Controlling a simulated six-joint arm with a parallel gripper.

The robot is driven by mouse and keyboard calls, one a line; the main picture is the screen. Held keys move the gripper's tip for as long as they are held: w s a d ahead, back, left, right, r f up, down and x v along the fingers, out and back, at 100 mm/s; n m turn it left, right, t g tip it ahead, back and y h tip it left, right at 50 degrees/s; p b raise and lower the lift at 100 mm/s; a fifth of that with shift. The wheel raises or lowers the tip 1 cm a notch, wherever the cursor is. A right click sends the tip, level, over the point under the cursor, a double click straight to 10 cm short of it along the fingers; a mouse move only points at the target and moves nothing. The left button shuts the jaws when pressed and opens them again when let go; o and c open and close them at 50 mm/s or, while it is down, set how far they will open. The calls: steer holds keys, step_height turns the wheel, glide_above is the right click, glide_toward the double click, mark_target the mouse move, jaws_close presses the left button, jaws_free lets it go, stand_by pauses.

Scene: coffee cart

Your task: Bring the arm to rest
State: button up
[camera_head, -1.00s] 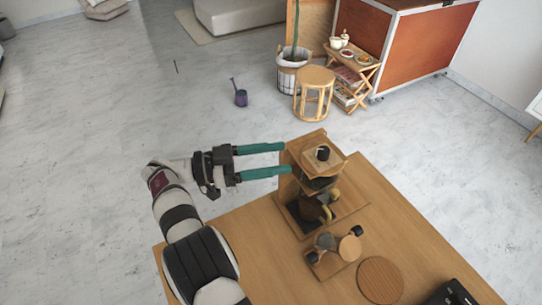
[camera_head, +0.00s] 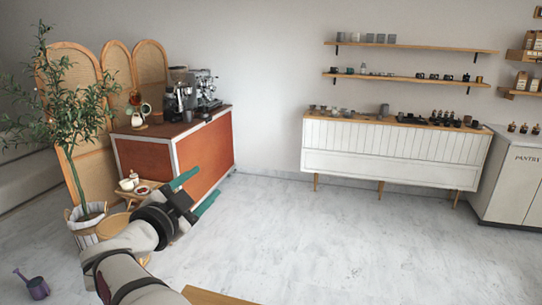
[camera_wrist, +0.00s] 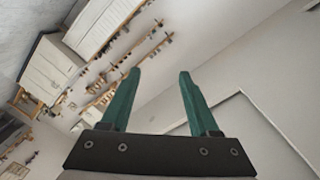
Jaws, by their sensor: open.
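My gripper (camera_head: 197,190) has two green fingers, spread apart with nothing between them. In the head view it is at the lower left, raised in the air, with its fingers pointing up and to the right. It overlaps the picture of the red-brown coffee cart, which stands behind it. In the wrist view the open fingers (camera_wrist: 156,88) frame only wall and ceiling. My white and black arm reaches up from the bottom edge of the head view.
The coffee cart (camera_head: 205,148) carries an espresso machine (camera_head: 205,92). A potted tree (camera_head: 75,125) and small folding table stand left. A white sideboard (camera_head: 385,155) stands along the back wall under shelves. A wooden table corner (camera_head: 210,297) shows below. Open floor lies right.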

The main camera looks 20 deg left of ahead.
steer(key=w+d+r+n+y, duration=0.2)
steer(key=w+d+r+y, duration=0.1)
steer(key=d+r, duration=0.4)
steer(key=s+d+f+n+g+y, duration=0.2)
steer(key=s+d, duration=0.1)
steer(key=d, duration=0.4)
steer(key=s+d+f+n+g+y, duration=0.1)
steer(key=s+d+f+n+g, duration=0.1)
steer(key=s+d, duration=0.3)
steer(key=s+d+f+g+h, duration=0.4)
steer(key=s+d+f+g, duration=0.2)
steer(key=s+d+f, duration=0.8)
steer(key=s+d+f+m+g, duration=0.1)
steer(key=s+f+m+g, duration=0.1)
steer(key=s+f+g, duration=0.5)
steer(key=s+f, duration=0.2)
steer(key=s, duration=0.3)
steer(key=shift+d+f+g, duration=0.15)
steer(key=shift+g, duration=0.15)
